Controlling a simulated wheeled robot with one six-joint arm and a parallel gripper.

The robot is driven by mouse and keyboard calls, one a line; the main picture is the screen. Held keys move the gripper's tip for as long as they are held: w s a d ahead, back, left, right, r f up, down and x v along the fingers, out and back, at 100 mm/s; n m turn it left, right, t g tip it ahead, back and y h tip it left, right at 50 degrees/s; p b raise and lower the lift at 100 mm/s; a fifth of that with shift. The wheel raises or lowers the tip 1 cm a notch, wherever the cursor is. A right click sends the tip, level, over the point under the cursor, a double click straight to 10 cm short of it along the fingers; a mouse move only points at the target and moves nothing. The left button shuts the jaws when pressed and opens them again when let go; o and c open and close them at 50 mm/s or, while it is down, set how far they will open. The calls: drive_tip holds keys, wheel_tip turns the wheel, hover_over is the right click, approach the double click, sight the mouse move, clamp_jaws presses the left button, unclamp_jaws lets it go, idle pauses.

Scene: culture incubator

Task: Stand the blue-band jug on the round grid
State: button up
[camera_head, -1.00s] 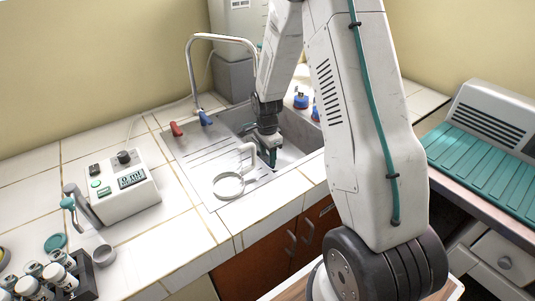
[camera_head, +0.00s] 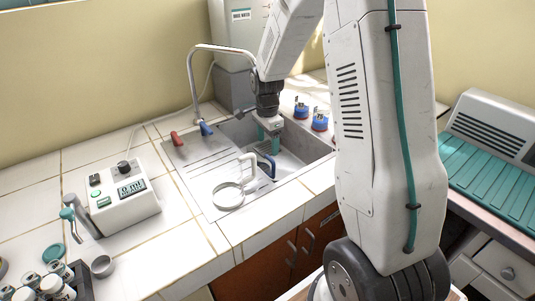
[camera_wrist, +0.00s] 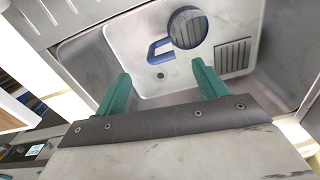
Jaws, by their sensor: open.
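The blue-band jug (camera_wrist: 187,29) stands in the sink in the wrist view, seen from above as a round mouth with a blue rim. Its blue handle (camera_wrist: 160,49) points left. In the head view only the blue handle (camera_head: 269,165) shows clearly, under my gripper. My gripper (camera_head: 268,141) is open and empty above the sink. Its two teal fingers are spread in the wrist view (camera_wrist: 160,70), with the handle beyond the gap between them, apart from both. I cannot make out a round grid; the sink floor shows a square slotted patch (camera_wrist: 235,55).
A white-banded jug (camera_head: 228,196) with a white handle stands on the drainboard (camera_head: 186,157) beside the basin. The tap (camera_head: 190,75) arches left of my arm. Blue-based items (camera_head: 319,122) stand behind the sink. A meter box (camera_head: 122,203) and vial rack (camera_head: 80,280) are left.

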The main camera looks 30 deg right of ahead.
drive_tip(key=s+a+r+n, duration=0.4)
drive_tip(key=s+r, duration=0.2)
drive_tip(key=r, duration=0.2)
drive_tip(key=s+a+r+n, duration=0.4)
drive_tip(key=s+r, duration=0.2)
drive_tip(key=r, duration=0.2)
drive_tip(key=s+a+r+n, duration=0.2)
drive_tip(key=s+n, duration=0.3)
drive_tip(key=s, duration=0.4)
drive_tip(key=s+a+r+n+t, duration=0.1)
drive_tip(key=s+n, duration=0.4)
drive_tip(key=s, duration=0.5)
drive_tip(key=a+r, duration=0.1)
drive_tip(key=a, duration=0.1)
drive_tip(key=shift+a+r+n, duration=0.2)
drive_tip(key=shift+a+n, duration=0.1)
drive_tip(key=shift+a, duration=0.05)
